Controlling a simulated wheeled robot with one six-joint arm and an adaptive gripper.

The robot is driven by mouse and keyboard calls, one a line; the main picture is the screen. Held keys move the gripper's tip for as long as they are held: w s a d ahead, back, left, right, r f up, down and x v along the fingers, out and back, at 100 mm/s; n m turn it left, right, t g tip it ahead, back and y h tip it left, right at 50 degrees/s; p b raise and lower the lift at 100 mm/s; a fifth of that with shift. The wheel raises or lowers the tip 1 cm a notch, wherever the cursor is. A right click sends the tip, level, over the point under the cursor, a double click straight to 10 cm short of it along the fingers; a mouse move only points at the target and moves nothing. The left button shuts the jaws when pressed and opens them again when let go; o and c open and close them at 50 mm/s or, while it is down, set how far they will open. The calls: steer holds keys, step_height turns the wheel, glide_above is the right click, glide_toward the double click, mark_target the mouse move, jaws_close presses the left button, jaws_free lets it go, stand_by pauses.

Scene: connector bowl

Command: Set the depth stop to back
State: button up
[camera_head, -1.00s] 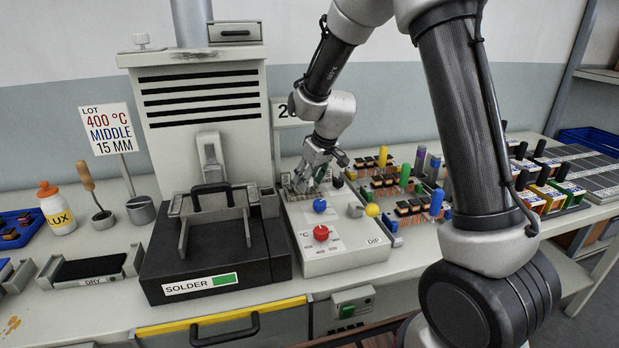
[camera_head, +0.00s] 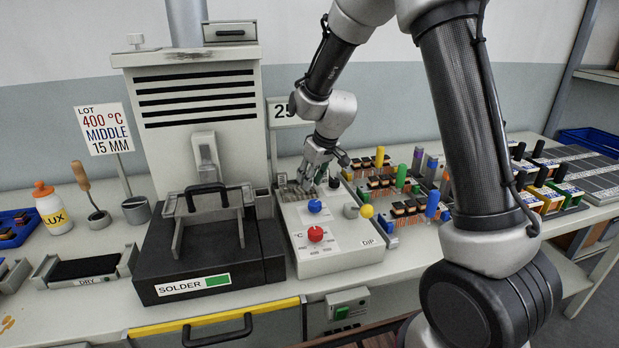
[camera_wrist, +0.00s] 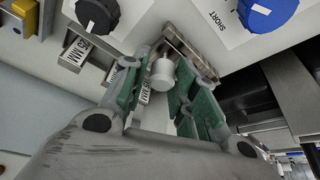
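A small pale cylindrical knob (camera_wrist: 162,73), apparently the depth stop's handle, stands at a slotted metal rail (camera_wrist: 190,48) in the wrist view. My gripper (camera_head: 316,178) is low over the back left of the grey control box (camera_head: 345,256) in the head view. In the wrist view its green-padded fingers are apart, one on each side of the knob, with visible gaps. The fingers hide part of the rail, and the head view does not show the knob clearly. I cannot tell the stop's exact position along the rail.
A blue knob (camera_head: 314,206), a red knob (camera_head: 316,234) and a yellow ball (camera_head: 366,211) are on the box. A black knob (camera_wrist: 97,14) is close to my left finger in the wrist view. The solder pot (camera_head: 205,262) stands left; connector racks (camera_head: 400,205) stand right.

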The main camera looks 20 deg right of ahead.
steer(key=o, duration=0.3)
steer(key=shift+d, duration=0.2)
steer(key=v, duration=1.2)
steer(key=s+d+r+m, duration=0.1)
steer(key=s+d, duration=0.3)
steer(key=s, duration=0.6)
steer(key=s+d+r+m+h, duration=0.1)
steer(key=s+d+r+m, duration=0.1)
steer(key=s, duration=0.7)
steer(key=s+d+r+m+h, duration=0.1)
steer(key=s+d+r, duration=0.3)
steer(key=s, duration=0.6)
steer(key=d+m, duration=0.1)
steer(key=d, duration=0.1)
steer(key=shift+s+d, duration=0.3)
steer(key=shift+s, duration=0.05)
